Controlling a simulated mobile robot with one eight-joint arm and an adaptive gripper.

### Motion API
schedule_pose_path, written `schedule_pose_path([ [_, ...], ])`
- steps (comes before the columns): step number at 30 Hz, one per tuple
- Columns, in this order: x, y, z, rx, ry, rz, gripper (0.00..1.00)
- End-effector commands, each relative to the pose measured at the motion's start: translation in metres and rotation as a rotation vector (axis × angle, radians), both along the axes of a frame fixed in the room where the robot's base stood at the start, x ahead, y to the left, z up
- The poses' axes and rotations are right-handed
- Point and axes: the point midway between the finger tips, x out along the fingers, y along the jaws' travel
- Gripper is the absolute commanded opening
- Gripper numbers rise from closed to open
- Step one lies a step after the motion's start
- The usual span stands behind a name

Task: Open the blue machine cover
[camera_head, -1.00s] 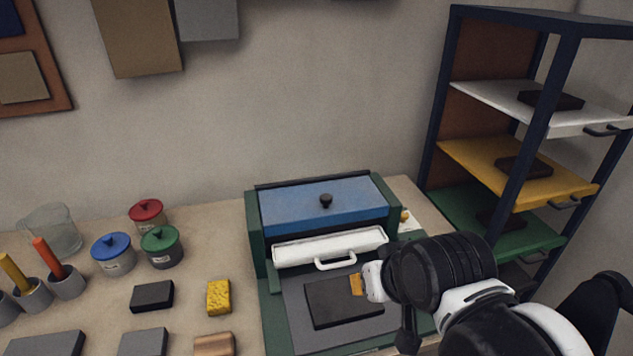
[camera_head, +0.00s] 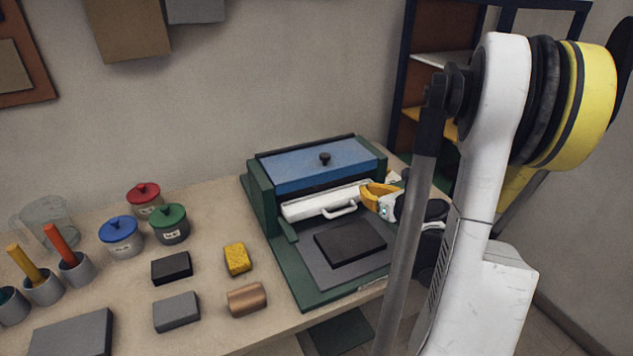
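The blue machine cover (camera_head: 300,177) is the top panel of a green-framed machine (camera_head: 262,205) on the bench. It lies closed, with a black knob (camera_head: 325,158) near its middle. Below it is a white front bar (camera_head: 300,207) with a white handle (camera_head: 342,211). My gripper (camera_head: 370,197), with orange-yellow fingers, is by the bar's right end, just right of the handle and below the cover. I cannot tell whether it touches the bar or how far its fingers are apart. My arm hides the area to its right.
A dark slab (camera_head: 350,241) lies on the machine's grey bed. Left on the bench are lidded jars (camera_head: 120,238), a yellow sponge (camera_head: 237,259), blocks (camera_head: 177,312) and cups with handles. A shelf rack (camera_head: 405,95) stands behind my arm. The wall rises behind the machine.

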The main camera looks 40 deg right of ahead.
Motion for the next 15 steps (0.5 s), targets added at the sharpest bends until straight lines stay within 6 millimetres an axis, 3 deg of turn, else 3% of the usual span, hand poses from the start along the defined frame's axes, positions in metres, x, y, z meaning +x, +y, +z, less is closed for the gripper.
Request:
schedule_pose_path([
  [5, 0.014, -0.006, -0.008, 0.018, -0.010, -0.010, 0.00],
  [15, 0.070, -0.019, -0.028, 0.015, -0.009, -0.008, 0.00],
])
